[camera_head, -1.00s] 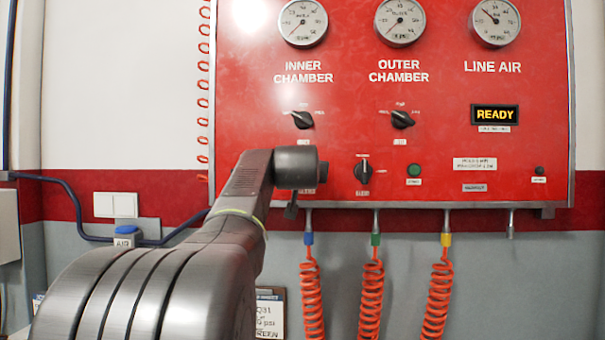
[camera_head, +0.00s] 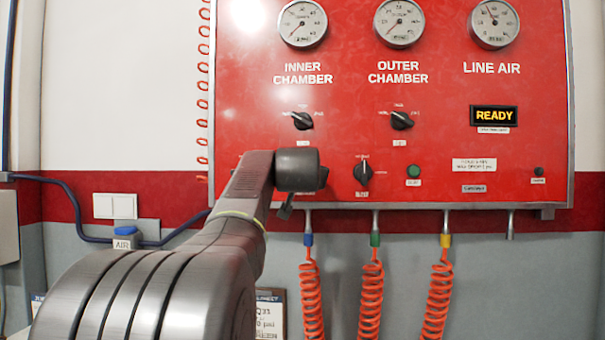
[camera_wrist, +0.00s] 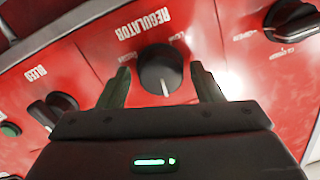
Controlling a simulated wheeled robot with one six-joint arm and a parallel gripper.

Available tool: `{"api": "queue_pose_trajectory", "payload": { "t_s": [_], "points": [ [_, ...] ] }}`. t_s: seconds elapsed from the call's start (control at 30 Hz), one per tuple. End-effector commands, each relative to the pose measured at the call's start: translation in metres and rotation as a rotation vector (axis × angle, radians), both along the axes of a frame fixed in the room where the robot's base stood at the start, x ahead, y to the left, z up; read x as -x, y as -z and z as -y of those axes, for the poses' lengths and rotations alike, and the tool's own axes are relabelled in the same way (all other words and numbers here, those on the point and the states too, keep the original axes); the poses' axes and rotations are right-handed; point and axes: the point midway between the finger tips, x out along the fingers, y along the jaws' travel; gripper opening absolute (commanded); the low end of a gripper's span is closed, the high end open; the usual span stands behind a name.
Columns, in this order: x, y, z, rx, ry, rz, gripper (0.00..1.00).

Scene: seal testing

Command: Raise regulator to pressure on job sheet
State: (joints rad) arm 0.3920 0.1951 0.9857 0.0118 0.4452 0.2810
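The regulator knob (camera_wrist: 160,70) is black and round with a pale pointer line, under the upside-down REGULATOR label in the wrist view. My gripper (camera_wrist: 162,78) is open, with one finger on each side of the knob and a narrow gap showing at each side. Whether the fingers overlap the knob in depth I cannot tell. In the head view my wrist hides the regulator. The line air gauge (camera_head: 494,24) has its needle pointing up and left. The job sheet (camera_head: 270,314) is partly hidden behind my arm; "psi" shows, but the full pressure value is not readable.
The bleed knob (camera_head: 363,171) is close right of my wrist, and a selector knob (camera_head: 303,120) is above it. A green button (camera_head: 414,171) and the READY display (camera_head: 495,115) are farther right. Orange coiled hoses (camera_head: 370,300) hang below the panel (camera_head: 260,120).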

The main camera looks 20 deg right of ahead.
Motion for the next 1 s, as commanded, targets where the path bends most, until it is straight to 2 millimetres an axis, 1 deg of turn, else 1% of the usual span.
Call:
{"api": "queue_pose_trajectory", "payload": {
  "t_s": [0.3, 0.37, 0.47, 0.57, 0.9, 1.0],
  "points": [
    [0.001, -0.001, 0.0, 0.002, 0.0, 0.003, 0.64],
    [0.003, -0.001, -0.001, 0.002, 0.0, 0.003, 0.64],
    [0.013, -0.001, -0.005, 0.003, 0.0, 0.004, 0.64],
    [0.028, -0.002, -0.011, 0.004, 0.0, 0.006, 0.64],
    [0.094, -0.004, -0.038, 0.002, 0.0, 0.003, 0.64],
    [0.109, -0.006, -0.044, 0.003, 0.0, 0.004, 0.64]
  ]
}}
